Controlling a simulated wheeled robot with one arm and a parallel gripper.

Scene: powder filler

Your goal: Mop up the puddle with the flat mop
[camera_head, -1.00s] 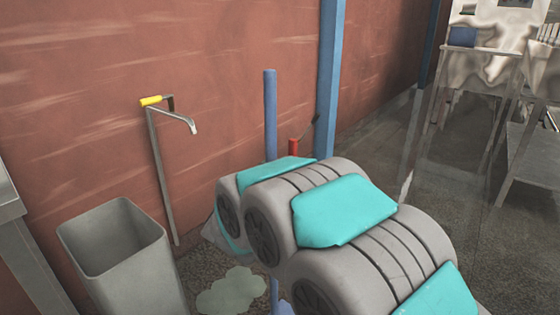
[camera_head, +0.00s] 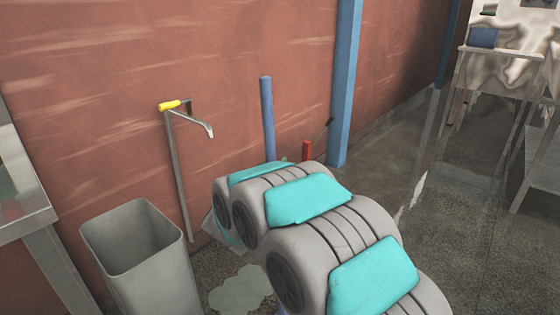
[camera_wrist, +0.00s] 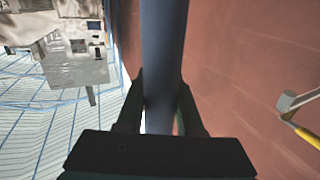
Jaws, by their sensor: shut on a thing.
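The flat mop's blue handle (camera_head: 267,118) stands nearly upright in front of the red wall in the head view. In the wrist view the handle (camera_wrist: 163,60) runs between the two dark fingers of my gripper (camera_wrist: 161,110), which is shut on it. In the head view my arm hides the gripper and much of the handle. The mop's flat head cannot be made out. The pale greenish puddle (camera_head: 242,291) lies on the dark floor, left of my arm and right of the grey bin; my arm hides part of its right side.
A grey open bin (camera_head: 150,265) stands at the lower left beside a metal table (camera_head: 30,215). A tap with a yellow handle (camera_head: 170,105) is on a pipe at the wall. A blue post (camera_head: 345,85) rises behind my arm. Open floor (camera_head: 440,235) lies to the right.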

